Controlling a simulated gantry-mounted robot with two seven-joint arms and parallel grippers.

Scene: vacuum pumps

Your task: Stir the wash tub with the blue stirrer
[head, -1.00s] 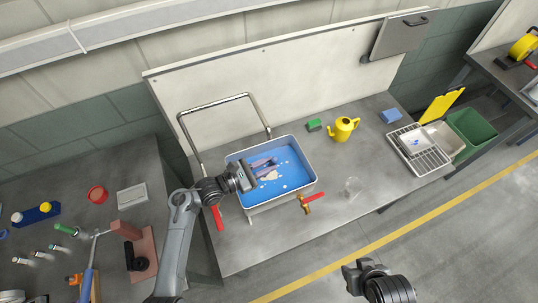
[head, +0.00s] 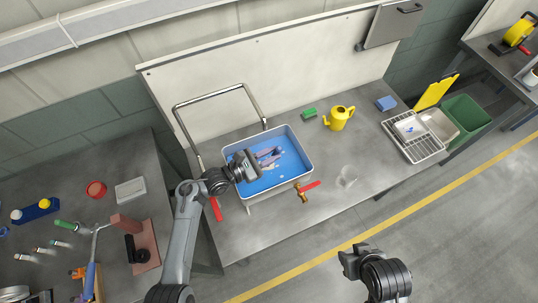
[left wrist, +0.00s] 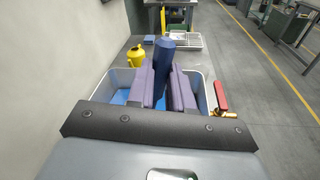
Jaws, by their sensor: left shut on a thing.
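The wash tub (head: 284,186) is a white-walled tray with blue inside, on the grey bench in the head view. It also shows in the left wrist view (left wrist: 207,92), ahead of the hand. My left gripper (head: 262,160) is over the tub, reaching in from its left side. In the left wrist view its purple fingers (left wrist: 163,88) are shut on the dark blue stirrer (left wrist: 164,58), which stands up between them. The stirrer's lower end is hidden by the hand and fingers. My right gripper (head: 348,262) is over the floor, away from the bench; its jaws are unclear.
A metal rail (head: 214,96) stands behind the tub. A red-handled brass tap (head: 303,191) is at its front, with a clear cup (head: 346,177) to the right. A yellow watering can (head: 339,119), green block (head: 310,112) and wire rack (head: 424,148) are farther right.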

